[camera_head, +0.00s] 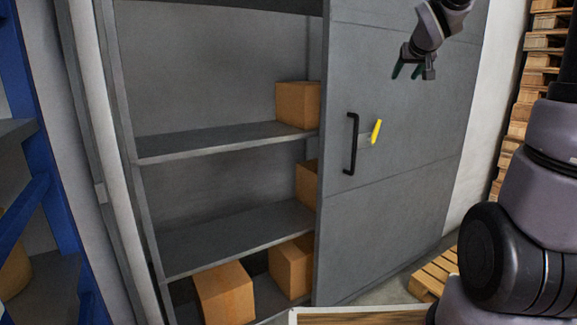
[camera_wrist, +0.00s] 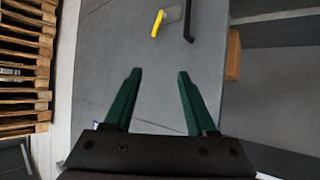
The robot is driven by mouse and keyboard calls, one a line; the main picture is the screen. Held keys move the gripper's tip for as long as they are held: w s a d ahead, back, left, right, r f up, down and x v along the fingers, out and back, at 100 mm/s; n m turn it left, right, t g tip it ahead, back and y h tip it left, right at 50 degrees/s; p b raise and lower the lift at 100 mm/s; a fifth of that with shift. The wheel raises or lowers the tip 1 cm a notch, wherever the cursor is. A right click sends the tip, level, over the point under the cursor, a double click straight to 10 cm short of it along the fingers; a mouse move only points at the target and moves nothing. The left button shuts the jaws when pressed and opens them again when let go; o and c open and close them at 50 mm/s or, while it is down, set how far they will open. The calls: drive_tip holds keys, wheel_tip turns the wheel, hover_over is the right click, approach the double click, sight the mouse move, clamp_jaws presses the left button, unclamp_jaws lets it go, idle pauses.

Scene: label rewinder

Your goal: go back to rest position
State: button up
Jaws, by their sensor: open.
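My gripper (camera_head: 409,71) is at the upper right of the head view, in front of the grey sliding door (camera_head: 395,215) of a cabinet. In the wrist view its two green fingers (camera_wrist: 157,76) are apart with nothing between them. The black door handle (camera_head: 352,144) and the yellow lever (camera_head: 376,131) are below and left of the gripper in the head view. In the wrist view the yellow lever (camera_wrist: 158,23) and the black handle (camera_wrist: 188,20) lie beyond the fingertips, apart from them.
The cabinet's left part is open, with grey shelves (camera_head: 215,141) holding several cardboard boxes (camera_head: 225,293). A blue rack (camera_head: 45,165) stands at the left. Stacked wooden pallets (camera_head: 516,105) stand at the right, and another pallet (camera_head: 437,272) lies on the floor beside the door.

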drive_tip(key=s+a+f+m+g+y, duration=0.1)
drive_tip(key=s+a, duration=0.2)
drive_tip(key=s, duration=0.7)
drive_tip(key=s+a+f+m+g+y, duration=0.1)
drive_tip(key=s+a+f+g, duration=0.1)
drive_tip(key=s, duration=0.8)
drive_tip(key=s+a+f+g+y, duration=0.1)
drive_tip(key=s+a, duration=0.3)
drive_tip(key=s, duration=0.6)
drive_tip(key=shift+f+m+g+y, duration=0.3)
drive_tip(key=shift+f+m+y, duration=0.1)
drive_tip(key=shift+f, duration=0.35)
